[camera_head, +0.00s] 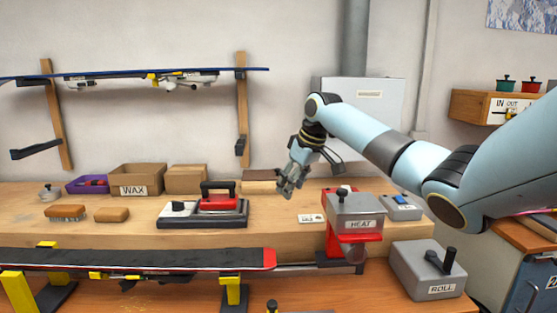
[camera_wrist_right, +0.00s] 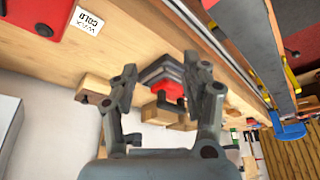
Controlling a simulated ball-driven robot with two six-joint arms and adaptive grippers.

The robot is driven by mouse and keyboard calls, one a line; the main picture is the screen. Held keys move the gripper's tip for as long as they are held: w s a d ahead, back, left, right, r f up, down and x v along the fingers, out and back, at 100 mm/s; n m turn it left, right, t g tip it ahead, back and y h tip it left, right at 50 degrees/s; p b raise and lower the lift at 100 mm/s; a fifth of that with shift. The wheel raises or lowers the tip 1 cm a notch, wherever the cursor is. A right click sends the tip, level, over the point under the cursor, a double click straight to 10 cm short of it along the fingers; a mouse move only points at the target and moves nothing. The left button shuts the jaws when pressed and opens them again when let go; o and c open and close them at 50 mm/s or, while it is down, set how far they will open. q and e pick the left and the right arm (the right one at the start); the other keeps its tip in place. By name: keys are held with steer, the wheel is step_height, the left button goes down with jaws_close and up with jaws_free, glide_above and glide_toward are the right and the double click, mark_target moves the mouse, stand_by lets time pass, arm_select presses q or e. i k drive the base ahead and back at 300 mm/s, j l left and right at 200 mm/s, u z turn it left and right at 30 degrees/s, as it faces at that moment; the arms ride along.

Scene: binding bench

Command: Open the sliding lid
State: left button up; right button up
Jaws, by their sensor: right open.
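No part here is clearly marked as the sliding lid. A low wooden box (camera_head: 262,187) with a darker brown top stands at the back of the bench, and I cannot tell whether that top slides. My right gripper (camera_head: 291,180) is open and empty, in the air just right of this box, apart from it as far as I can tell. In the right wrist view its two fingers (camera_wrist_right: 165,95) are spread, with a red and grey iron (camera_wrist_right: 163,76) showing beyond them. My left gripper is not in view.
A HEAT unit (camera_head: 355,213) and a ROLL unit (camera_head: 428,270) are at right. A ski (camera_head: 140,259) lies along the front. Bench between iron and HEAT unit is mostly clear.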

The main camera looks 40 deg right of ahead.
mark_target(273, 174)
steer(key=i+l, duration=0.4)
steer(key=l, duration=0.2)
steer(key=i+l, duration=0.45)
steer(key=l, duration=0.1)
